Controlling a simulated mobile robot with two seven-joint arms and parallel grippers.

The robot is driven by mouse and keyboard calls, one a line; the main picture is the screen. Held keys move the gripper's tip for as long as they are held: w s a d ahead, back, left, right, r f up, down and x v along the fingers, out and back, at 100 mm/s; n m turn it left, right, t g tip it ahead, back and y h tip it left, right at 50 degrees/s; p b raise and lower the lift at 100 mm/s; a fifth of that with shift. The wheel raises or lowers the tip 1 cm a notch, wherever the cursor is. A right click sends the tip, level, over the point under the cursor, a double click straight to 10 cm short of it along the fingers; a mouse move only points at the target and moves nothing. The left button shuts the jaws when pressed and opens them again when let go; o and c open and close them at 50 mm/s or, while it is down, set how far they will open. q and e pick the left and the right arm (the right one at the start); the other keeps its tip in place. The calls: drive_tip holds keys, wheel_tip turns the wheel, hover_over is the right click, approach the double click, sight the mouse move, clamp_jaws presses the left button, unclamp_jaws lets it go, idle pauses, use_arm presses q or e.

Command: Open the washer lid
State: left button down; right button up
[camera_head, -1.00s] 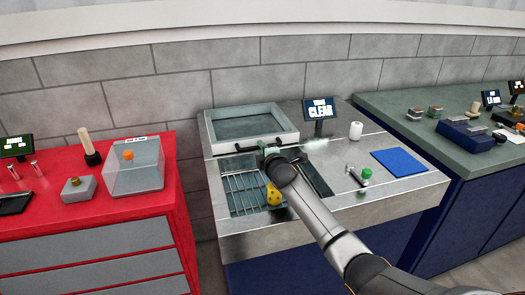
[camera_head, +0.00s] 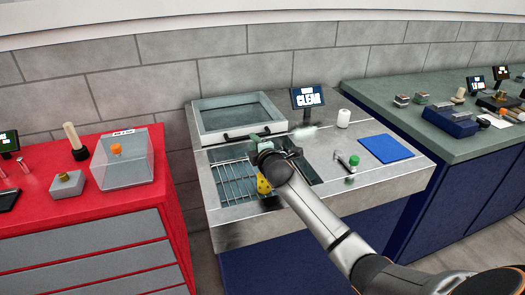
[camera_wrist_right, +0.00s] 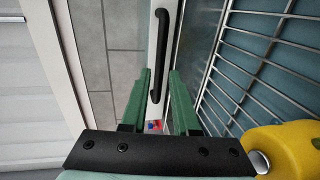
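The washer lid (camera_head: 210,126) is a pale grey frame around a dark glassy panel at the back of the steel wash unit. It appears to lie down. A black bar handle (camera_head: 246,134) runs along its front edge; the handle also shows in the right wrist view (camera_wrist_right: 162,50). My right gripper (camera_head: 256,141), with green fingers, is close to the right part of the handle. In the right wrist view its fingers (camera_wrist_right: 160,78) are apart, and the near end of the handle shows between them. I cannot tell whether they touch it. My left gripper is not in view.
A wire basket (camera_head: 233,187) sits in the open front basin. A yellow spotted object (camera_head: 264,185) is close under my right gripper. A screen (camera_head: 307,97), white cylinder (camera_head: 343,118), green-capped item (camera_head: 350,170) and blue mat (camera_head: 386,148) stand to the right.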

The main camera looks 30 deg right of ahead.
drive_tip(key=v, duration=0.8)
drive_tip(key=shift+s+r+p, duration=0.1)
drive_tip(key=shift+s+p, duration=0.15)
drive_tip(key=shift+p, duration=0.1)
